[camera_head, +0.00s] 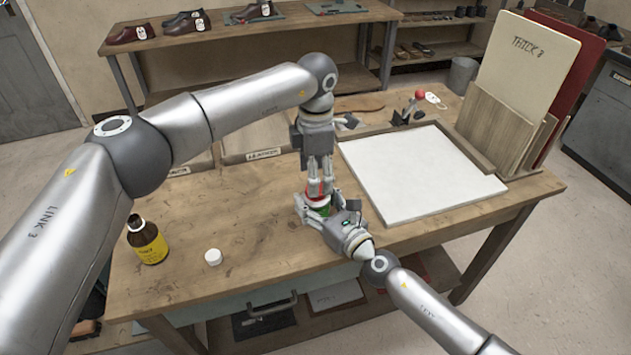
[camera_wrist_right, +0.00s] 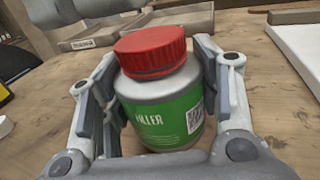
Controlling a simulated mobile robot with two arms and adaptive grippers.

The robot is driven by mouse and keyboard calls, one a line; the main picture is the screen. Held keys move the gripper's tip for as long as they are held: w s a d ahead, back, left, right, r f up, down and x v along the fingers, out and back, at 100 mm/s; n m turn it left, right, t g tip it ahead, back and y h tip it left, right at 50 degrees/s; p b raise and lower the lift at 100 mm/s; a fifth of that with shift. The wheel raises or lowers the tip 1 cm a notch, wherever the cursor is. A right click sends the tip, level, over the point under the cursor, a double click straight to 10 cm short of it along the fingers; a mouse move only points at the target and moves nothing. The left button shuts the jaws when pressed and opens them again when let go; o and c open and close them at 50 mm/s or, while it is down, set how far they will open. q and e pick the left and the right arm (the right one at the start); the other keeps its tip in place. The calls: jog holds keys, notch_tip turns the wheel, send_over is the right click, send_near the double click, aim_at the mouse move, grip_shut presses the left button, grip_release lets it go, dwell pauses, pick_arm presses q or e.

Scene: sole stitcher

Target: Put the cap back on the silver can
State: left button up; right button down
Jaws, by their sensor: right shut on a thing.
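The silver can (camera_wrist_right: 160,110) with a green label stands upright between the fingers of my right gripper (camera_wrist_right: 160,100), which is shut on it. In the head view the right gripper (camera_head: 325,207) hides most of the can. My left gripper (camera_head: 319,178) points down just above the cap in the head view. Grey parts, probably of it, show at the top left of the wrist view. I cannot tell how far its fingers are apart.
A brown bottle with a yellow label (camera_head: 148,243) and a small white cap (camera_head: 212,257) stand on the table at the left. A white board (camera_head: 420,172) lies at the right, beside a wooden rack with upright boards (camera_head: 525,75). The front middle of the table is bare.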

pick_arm(q)
notch_tip(320, 180, up, 9)
dwell(0.4)
pick_arm(e)
jog(key=shift+c, duration=2)
grip_release()
jog(key=shift+s+d, duration=0.1)
jog(key=v, duration=1.1)
jog(key=shift+s+d, duration=0.25)
jog(key=shift+s, duration=0.05)
pick_arm(q)
jog(key=shift+f, duration=0.1)
pick_arm(e)
jog(key=shift+s, duration=0.1)
